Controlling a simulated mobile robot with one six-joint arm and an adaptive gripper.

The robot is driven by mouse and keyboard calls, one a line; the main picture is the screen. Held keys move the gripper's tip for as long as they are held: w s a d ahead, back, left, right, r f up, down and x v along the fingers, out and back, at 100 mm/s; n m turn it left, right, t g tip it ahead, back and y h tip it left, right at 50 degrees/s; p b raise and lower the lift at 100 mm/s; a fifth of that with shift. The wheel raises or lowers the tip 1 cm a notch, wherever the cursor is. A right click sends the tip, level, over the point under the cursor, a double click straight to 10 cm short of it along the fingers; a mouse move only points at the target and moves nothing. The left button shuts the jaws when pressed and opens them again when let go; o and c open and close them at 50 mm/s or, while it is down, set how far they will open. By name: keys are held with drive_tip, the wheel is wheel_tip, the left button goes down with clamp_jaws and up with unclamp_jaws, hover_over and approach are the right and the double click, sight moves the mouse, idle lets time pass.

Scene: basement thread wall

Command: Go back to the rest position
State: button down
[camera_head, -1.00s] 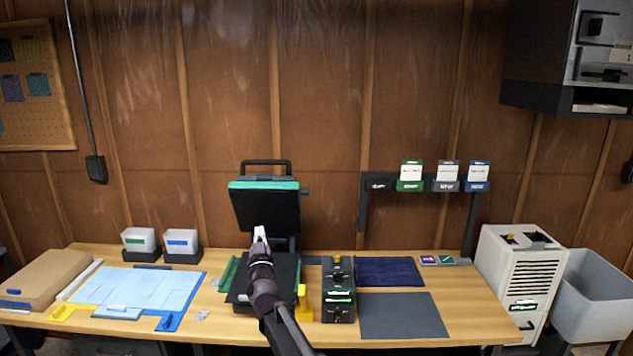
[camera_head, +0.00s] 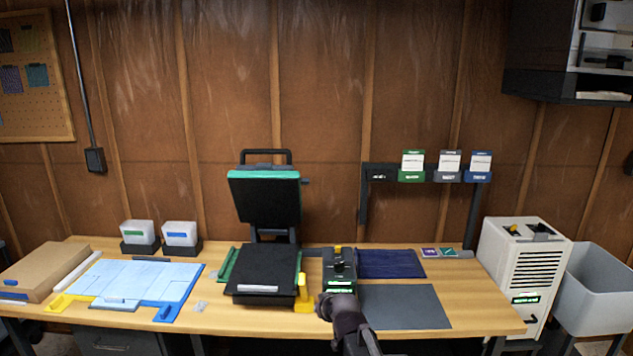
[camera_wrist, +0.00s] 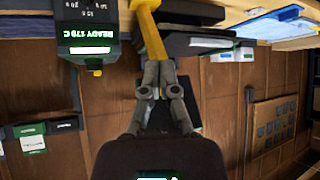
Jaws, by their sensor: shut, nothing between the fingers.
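My gripper (camera_wrist: 158,72) is shut and empty in the wrist view, where the picture is upside down. Beyond its fingertips is a yellow lever (camera_wrist: 152,38), which looks apart from them, though I cannot judge the gap. In the head view my arm's dark end is low, in front of the small black control box (camera_head: 338,268), and the fingertips are hard to make out there. The black heat press (camera_head: 264,268) stands left of it with its teal-edged upper plate (camera_head: 265,202) raised. The yellow lever (camera_head: 303,296) is at the press's right side.
A grey mat (camera_head: 405,308) and a dark blue cloth (camera_head: 392,264) lie right of the box. A light blue sheet (camera_head: 135,280) lies left. A white machine (camera_head: 520,275) and grey bin (camera_head: 592,290) stand at the right. The air above the table's front is open.

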drive_tip(key=s+d+f+m+g+h+b, duration=0.1)
drive_tip(key=s+d+f+g, duration=0.3)
drive_tip(key=s+d, duration=0.4)
drive_tip(key=s+d+f+m+g+h+b, duration=0.1)
drive_tip(key=s+d+f+m+g+h, duration=0.1)
drive_tip(key=s+d+f+g, duration=0.3)
drive_tip(key=s+d+m, duration=0.1)
drive_tip(key=s+d, duration=0.2)
drive_tip(key=s, duration=0.3)
drive_tip(key=shift+s+f+h+b, duration=0.2)
drive_tip(key=shift+s+h+b, duration=0.1)
drive_tip(key=shift+h, duration=0.1)
drive_tip(key=shift+w, duration=0.1)
